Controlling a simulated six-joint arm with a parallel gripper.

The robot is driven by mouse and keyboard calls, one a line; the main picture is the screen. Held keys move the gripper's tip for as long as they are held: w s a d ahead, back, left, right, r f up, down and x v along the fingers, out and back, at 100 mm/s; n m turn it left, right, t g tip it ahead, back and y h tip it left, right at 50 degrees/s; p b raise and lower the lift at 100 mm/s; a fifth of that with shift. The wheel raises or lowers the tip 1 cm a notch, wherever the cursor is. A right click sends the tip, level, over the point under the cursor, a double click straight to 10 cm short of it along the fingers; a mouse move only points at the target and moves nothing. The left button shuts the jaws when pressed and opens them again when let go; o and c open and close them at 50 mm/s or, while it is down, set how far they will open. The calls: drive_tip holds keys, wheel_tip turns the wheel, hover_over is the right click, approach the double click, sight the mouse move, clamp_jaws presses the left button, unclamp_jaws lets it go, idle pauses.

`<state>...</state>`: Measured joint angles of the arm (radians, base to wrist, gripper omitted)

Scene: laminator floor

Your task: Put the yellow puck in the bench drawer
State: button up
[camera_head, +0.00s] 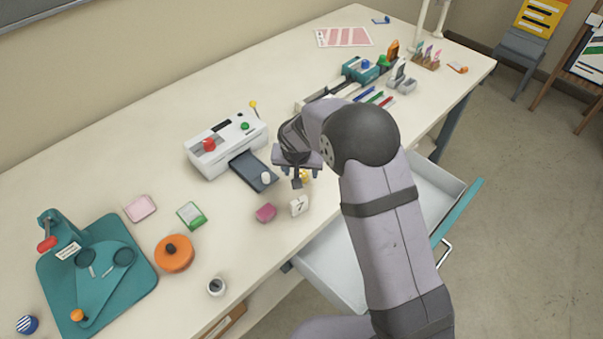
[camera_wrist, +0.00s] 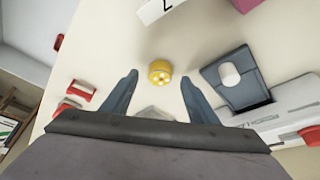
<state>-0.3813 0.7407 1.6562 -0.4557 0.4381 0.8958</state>
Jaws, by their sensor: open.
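The yellow puck (camera_wrist: 160,72) is a small round piece with pale dots on its face. It lies on the bench, and in the wrist view it sits beyond and between my open fingertips, apart from both. In the head view only a bit of the yellow puck (camera_head: 306,176) shows beside my gripper (camera_head: 298,182). My gripper (camera_wrist: 158,78) is open and empty over the bench. The bench drawer (camera_head: 335,262) is pulled out below the bench's front edge, with a white inside and a teal front (camera_head: 458,212). My arm hides its middle.
A white block marked 7 (camera_head: 299,206) and a magenta block (camera_head: 266,213) stand close to the puck. A white laminator (camera_head: 226,146) with a dark tray (camera_head: 254,171) is to the left. Pens and a teal device (camera_head: 360,69) lie farther back.

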drive_tip(key=shift+x, duration=0.95)
drive_tip(key=c, duration=1.2)
drive_tip(key=shift+r, duration=0.1)
wheel_tip(320, 180, up, 10)
drive_tip(key=shift+f+b, duration=0.1)
drive_tip(key=shift+b, duration=0.95)
